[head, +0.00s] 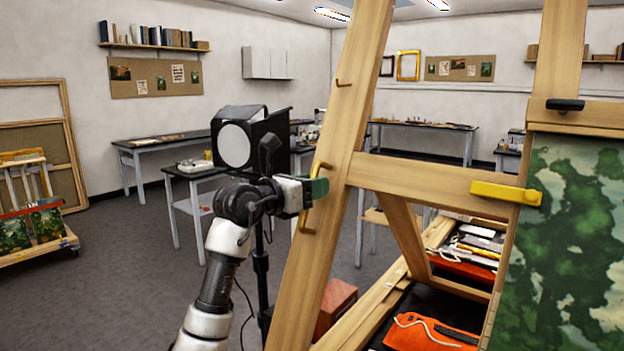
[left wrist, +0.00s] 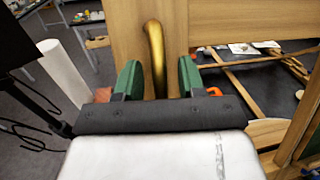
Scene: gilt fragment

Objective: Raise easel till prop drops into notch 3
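The wooden easel (head: 335,170) stands close on the right, its left upright leaning. A painting in green tones (head: 572,240) rests on it, with a yellow clip (head: 505,193) at its edge and a black clip (head: 565,104) above. A brass handle (head: 307,230) is fixed to the left upright; it also shows in the left wrist view (left wrist: 155,55). My left gripper (head: 318,187) is at this handle. In the left wrist view its green fingers (left wrist: 159,80) stand apart on either side of the handle, with gaps showing. No notches can be made out. My right gripper is not in view.
A black studio lamp (head: 250,140) on a stand is close behind my left arm. An orange cloth (head: 430,333) and tools lie in the easel's base. A reddish box (head: 335,305) is behind the upright. Grey floor (head: 130,270) is open at left.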

